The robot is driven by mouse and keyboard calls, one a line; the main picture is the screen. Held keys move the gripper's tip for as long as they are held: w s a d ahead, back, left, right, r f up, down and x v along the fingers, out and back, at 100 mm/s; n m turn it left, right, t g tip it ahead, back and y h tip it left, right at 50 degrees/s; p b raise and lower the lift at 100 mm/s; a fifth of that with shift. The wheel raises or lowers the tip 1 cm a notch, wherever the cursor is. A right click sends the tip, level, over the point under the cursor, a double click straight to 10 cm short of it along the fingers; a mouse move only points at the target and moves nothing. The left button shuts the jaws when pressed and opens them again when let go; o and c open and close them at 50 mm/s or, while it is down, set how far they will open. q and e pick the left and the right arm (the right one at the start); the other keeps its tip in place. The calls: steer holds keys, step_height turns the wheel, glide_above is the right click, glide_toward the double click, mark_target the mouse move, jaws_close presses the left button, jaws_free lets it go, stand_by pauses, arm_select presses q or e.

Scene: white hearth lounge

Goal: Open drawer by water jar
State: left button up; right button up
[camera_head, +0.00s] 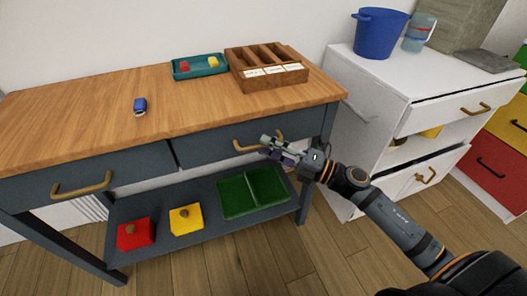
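A clear jar with a bluish tint and a reddish band (418,33) stands on the white cabinet at the upper right, beside a blue bucket. Below it is the cabinet's top drawer (440,117), with a brass handle (475,110). The wooden-topped table has a dark left drawer (120,168) and a dark right drawer (215,148) with a brass handle (245,145). My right gripper (270,147) is at the right end of that handle; whether it touches it or is closed on it is unclear. My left gripper is out of view.
On the table (90,110) are a small blue item (140,106), a teal tray (185,74) and a wooden sectioned box (250,82). Blue bucket (378,33) stands on the cabinet.

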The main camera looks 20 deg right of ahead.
steer(key=shift+x, duration=1.05)
jaws_close()
